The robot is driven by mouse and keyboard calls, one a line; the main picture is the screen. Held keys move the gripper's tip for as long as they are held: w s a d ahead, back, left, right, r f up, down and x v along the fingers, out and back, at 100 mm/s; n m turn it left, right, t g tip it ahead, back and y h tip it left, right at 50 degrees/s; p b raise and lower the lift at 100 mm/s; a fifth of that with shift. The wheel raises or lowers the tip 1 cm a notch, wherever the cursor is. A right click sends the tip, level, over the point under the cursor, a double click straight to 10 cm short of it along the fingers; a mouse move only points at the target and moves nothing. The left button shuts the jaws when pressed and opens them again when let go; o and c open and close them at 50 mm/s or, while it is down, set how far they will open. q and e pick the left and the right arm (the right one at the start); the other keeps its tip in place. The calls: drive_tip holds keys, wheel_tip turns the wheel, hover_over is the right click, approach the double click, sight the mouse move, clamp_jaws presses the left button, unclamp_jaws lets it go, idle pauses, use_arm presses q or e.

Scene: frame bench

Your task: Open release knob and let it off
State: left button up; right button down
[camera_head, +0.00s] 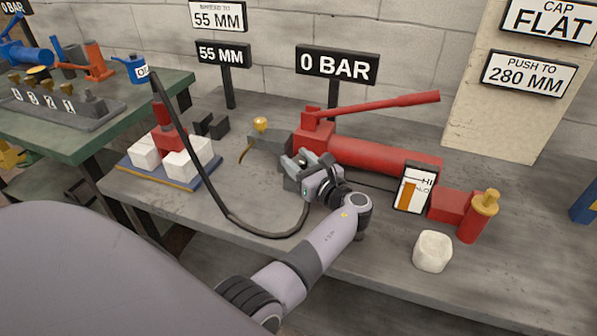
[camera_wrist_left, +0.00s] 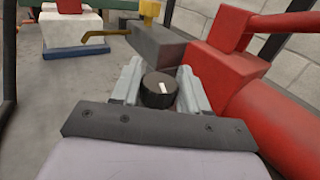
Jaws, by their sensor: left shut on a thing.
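The release knob (camera_wrist_left: 158,91) is a black round knob with a white mark on top, seen in the left wrist view. It stands beside the grey block (camera_wrist_left: 158,47) at the end of the red hand pump (camera_head: 375,155). My left gripper (camera_head: 302,162) is at the pump's left end in the head view. In the left wrist view its two fingers (camera_wrist_left: 159,88) are on either side of the knob and shut on it. In the head view my gripper largely hides the knob. My right gripper is not in view.
A black hose (camera_head: 215,185) loops left of my arm. The red pump handle (camera_head: 385,102) slants above the pump. A level card (camera_head: 414,188), a red cylinder (camera_head: 478,216) and a white block (camera_head: 432,251) stand to the right. A sign (camera_head: 337,65) reads 0 BAR.

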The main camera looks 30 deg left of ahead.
use_arm(q)
drive_tip(key=shift+f+n+g+b, duration=0.2)
drive_tip(key=shift+n+g+b, duration=0.35)
drive_tip(key=shift+g, duration=0.25)
drive_tip(key=shift+r+g+y+b, duration=0.1)
drive_tip(key=shift+g+y+b, duration=0.2)
drive_tip(key=shift+b, duration=0.05)
drive_tip(key=shift+n+g, duration=0.25)
drive_tip(key=shift+g, duration=0.05)
drive_tip(key=o, duration=1)
drive_tip(key=shift+r, duration=0.1)
drive_tip(key=shift+c, duration=0.2)
